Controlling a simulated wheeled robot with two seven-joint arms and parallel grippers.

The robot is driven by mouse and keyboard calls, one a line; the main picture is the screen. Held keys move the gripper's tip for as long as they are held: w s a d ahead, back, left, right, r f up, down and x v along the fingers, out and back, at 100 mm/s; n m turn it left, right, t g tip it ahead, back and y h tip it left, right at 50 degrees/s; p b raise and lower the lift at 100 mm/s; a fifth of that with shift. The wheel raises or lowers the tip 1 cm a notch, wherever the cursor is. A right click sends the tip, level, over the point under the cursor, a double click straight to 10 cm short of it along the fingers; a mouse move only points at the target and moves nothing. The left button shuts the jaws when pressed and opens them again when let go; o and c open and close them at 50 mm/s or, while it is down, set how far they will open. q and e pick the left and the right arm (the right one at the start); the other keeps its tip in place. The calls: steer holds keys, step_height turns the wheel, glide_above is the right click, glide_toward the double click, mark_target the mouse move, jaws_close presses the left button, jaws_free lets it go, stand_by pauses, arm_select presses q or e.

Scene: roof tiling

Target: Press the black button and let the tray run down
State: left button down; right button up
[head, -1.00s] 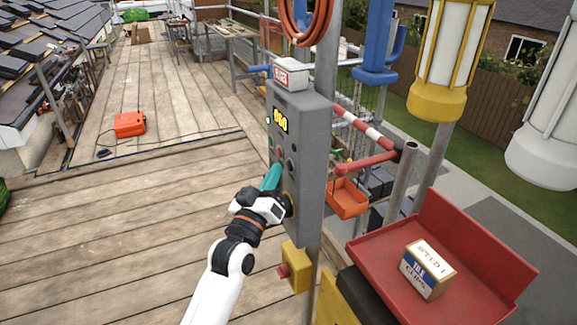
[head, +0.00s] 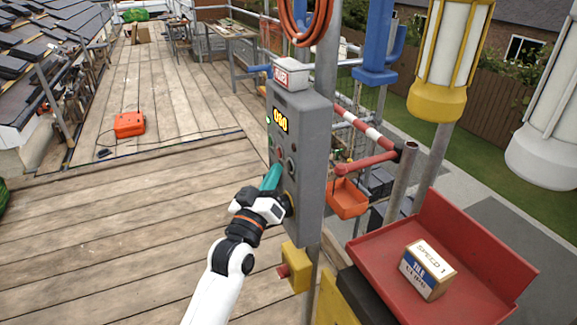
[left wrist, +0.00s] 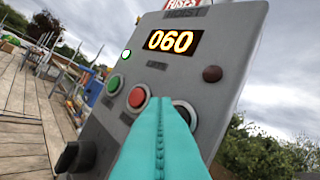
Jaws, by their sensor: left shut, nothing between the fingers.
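The grey hoist control box (head: 308,150) stands upright on a pole in the head view. A pale-ringed button (left wrist: 187,110) is partly hidden behind my teal fingers. An orange tray (head: 348,200) hangs behind the box.
A red shelf (head: 385,262) at the right holds a box of tile clips (head: 428,268). A yellow box with a red button (head: 297,267) sits below the panel. The plank deck (head: 120,220) at left is mostly clear.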

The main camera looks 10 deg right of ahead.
arm_select(q)
steer(key=shift+d, duration=0.1)
steer(key=shift+w+d, duration=0.1)
steer(key=shift+d, duration=0.25)
